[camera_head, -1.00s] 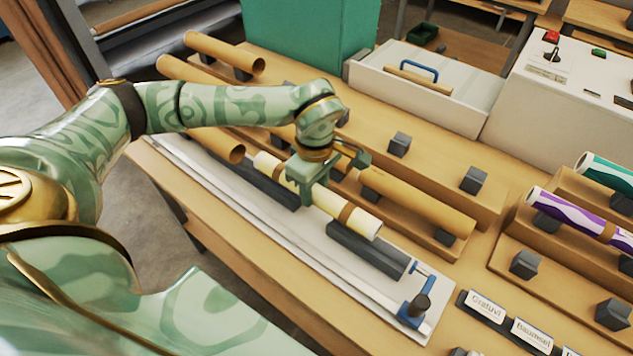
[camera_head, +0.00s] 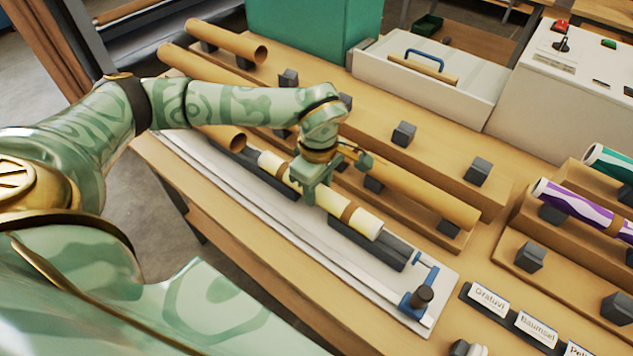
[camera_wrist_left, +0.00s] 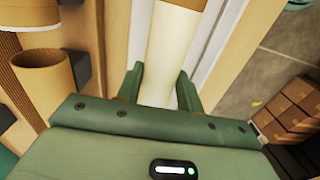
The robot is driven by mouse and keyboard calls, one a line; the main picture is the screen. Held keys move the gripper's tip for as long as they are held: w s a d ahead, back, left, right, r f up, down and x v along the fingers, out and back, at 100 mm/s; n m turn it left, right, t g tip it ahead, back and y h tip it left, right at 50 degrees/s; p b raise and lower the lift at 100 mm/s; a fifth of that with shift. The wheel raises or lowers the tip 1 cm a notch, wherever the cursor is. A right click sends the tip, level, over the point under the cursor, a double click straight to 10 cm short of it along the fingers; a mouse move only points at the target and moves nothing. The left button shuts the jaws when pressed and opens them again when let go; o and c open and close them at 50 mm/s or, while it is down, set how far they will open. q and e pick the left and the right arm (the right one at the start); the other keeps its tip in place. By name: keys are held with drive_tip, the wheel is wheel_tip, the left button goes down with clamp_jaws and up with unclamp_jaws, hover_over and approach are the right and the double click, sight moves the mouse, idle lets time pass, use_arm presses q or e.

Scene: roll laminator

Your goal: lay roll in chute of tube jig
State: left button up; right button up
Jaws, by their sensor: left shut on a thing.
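The roll (camera_head: 356,217) is a cream cylinder with brown bands. My left gripper (camera_head: 314,190) is shut on its middle, and the roll also shows between the fingers in the left wrist view (camera_wrist_left: 172,50). The roll lies lengthwise along the tube jig (camera_head: 295,228), a pale board with a chute of dark grey blocks (camera_head: 372,246). The roll is at or just above the chute; I cannot tell whether it touches. The gripper hides part of the roll and the chute's middle. My right gripper is out of view.
Brown tubes (camera_head: 420,195) lie on wooden racks behind the jig. A blue clamp (camera_head: 422,292) stands at the jig's right end. Purple and green rolls (camera_head: 580,207) lie at the right. Name labels (camera_head: 490,302) stand at the front right.

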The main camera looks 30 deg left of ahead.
use_arm(q)
drive_tip(key=o, duration=1.2)
wheel_tip(320, 180, up, 16)
drive_tip(key=shift+w+r+p, duration=0.1)
drive_tip(key=shift+r+p, duration=0.1)
drive_tip(key=shift+p, duration=0.9)
drive_tip(key=shift+f, duration=0.1)
